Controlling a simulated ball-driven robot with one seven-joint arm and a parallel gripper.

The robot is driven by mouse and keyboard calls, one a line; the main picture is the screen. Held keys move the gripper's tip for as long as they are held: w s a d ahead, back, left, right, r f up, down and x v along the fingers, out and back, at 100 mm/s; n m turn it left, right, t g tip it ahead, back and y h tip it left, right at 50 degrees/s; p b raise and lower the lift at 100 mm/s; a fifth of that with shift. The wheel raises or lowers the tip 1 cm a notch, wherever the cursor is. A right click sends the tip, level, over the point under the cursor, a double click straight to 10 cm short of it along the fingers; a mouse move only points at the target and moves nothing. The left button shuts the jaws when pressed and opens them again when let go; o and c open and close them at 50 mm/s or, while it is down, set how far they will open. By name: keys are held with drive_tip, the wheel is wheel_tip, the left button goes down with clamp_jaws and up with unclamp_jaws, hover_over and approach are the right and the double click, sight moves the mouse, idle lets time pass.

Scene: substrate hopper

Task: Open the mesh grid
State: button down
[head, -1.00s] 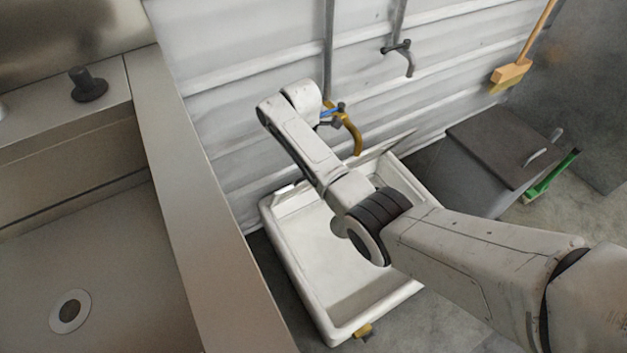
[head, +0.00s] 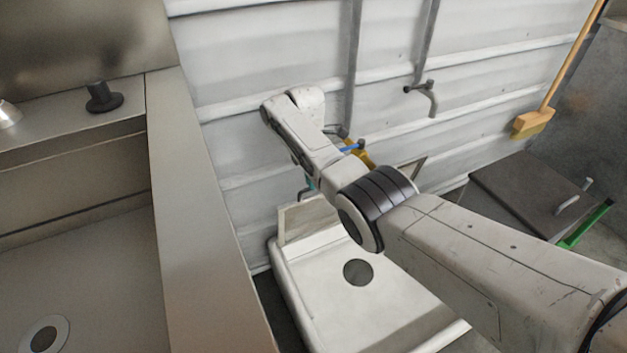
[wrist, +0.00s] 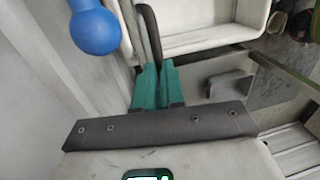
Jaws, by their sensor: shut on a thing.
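The mesh grid (head: 303,221) is a thin framed panel standing raised at the wall end of the white sink (head: 290,290) in the head view. My arm hides its middle, and a far corner shows to the right of the arm. My gripper (head: 308,186) shows as a small teal piece at the grid's upper left edge. In the wrist view the teal fingers of my gripper (wrist: 152,86) are close together, with a dark bar rising between them. They are shut on the grid's edge, though the exact contact is partly hidden.
A tap with a blue handle (wrist: 95,30) is very close to my gripper on the left in the wrist view. A steel counter (head: 190,200) runs along the left. A dark lidded bin (head: 530,195) stands right. The corrugated wall is close behind.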

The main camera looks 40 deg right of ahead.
drive_tip(key=f, duration=0.1)
drive_tip(key=s+f, duration=0.1)
drive_tip(key=f, duration=0.1)
drive_tip(key=shift+s+a+f, duration=0.1)
drive_tip(key=shift+s+f, duration=0.15)
drive_tip(key=c, duration=1.4)
unclamp_jaws()
drive_tip(key=shift+w+f, duration=0.15)
drive_tip(key=shift+c, duration=0.2)
drive_tip(key=shift+o, duration=1.4)
drive_tip(key=shift+r, duration=0.3)
wheel_tip(320, 180, up, 11)
drive_tip(key=w+p, duration=0.2)
drive_tip(key=p, duration=0.1)
drive_tip(key=shift+d+f+p, duration=0.2)
drive_tip(key=shift+d+p, duration=0.1)
